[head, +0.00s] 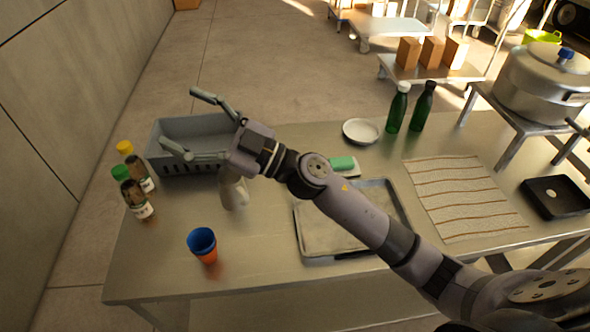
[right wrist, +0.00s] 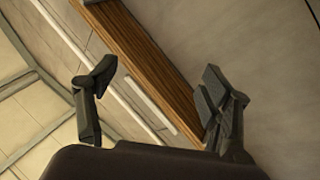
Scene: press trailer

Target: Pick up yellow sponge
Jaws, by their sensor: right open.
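My right gripper (head: 180,119) is open and empty, with its fingers spread above the grey crate (head: 160,165) at the table's left end. It also shows open in the right wrist view (right wrist: 155,85), with nothing between its fingers. No yellow sponge can be made out in either view. A small green block (head: 343,163) lies on the table behind my right forearm and is partly hidden by it. I cannot tell whether it is a sponge. My left gripper is not in view.
A metal tray (head: 385,194) lies under my forearm. A blue and orange cup (head: 202,243), a whitish bottle (head: 234,193), two sauce bottles (head: 137,199), a white bowl (head: 361,131), green bottles (head: 397,110) and a striped mat (head: 465,198) surround it.

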